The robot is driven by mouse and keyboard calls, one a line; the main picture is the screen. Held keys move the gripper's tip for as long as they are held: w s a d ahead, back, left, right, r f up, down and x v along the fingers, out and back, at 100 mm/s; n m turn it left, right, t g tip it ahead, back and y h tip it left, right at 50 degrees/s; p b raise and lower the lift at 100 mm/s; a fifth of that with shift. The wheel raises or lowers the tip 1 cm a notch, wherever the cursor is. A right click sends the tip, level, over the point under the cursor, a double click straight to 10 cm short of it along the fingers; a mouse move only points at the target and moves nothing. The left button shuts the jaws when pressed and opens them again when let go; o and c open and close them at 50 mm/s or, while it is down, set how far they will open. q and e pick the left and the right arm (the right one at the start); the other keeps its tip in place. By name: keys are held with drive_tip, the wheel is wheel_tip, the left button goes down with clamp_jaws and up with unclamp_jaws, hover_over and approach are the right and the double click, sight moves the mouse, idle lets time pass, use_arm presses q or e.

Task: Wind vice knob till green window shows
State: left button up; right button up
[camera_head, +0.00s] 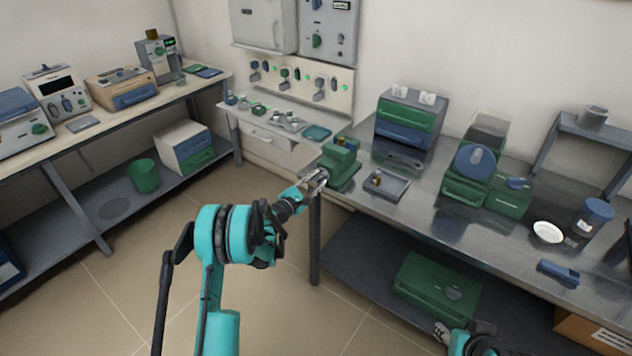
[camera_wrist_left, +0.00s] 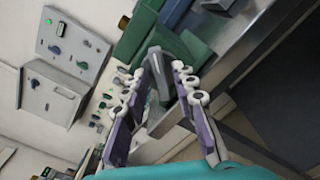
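The green vice (camera_head: 341,163) stands at the left front corner of the steel bench. My left gripper (camera_head: 317,180) is at the vice's near left side, by the bench edge. In the left wrist view, its two purple-padded fingers (camera_wrist_left: 157,88) lie on either side of a grey knob-like part (camera_wrist_left: 157,66) in front of the green body (camera_wrist_left: 178,40). The fingers are apart, and I see no clear contact with the grey part. I cannot make out a window on the vice. My right gripper (camera_head: 441,332) shows small at the bottom right, partly cut off by the frame.
A grey tray (camera_head: 387,186) with a small item lies right of the vice. A green-and-blue drawer unit (camera_head: 408,123) stands behind. A green machine (camera_head: 472,170) stands farther right. A wall panel with knobs (camera_head: 300,84) is behind the vice. Floor left of the bench is clear.

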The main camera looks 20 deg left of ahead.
use_arm(q)
clamp_jaws()
drive_tip(key=shift+m, duration=1.2)
drive_tip(key=shift+o, duration=2.2)
unclamp_jaws()
drive_tip(key=shift+s, duration=0.1)
drive_tip(key=v, duration=1.2)
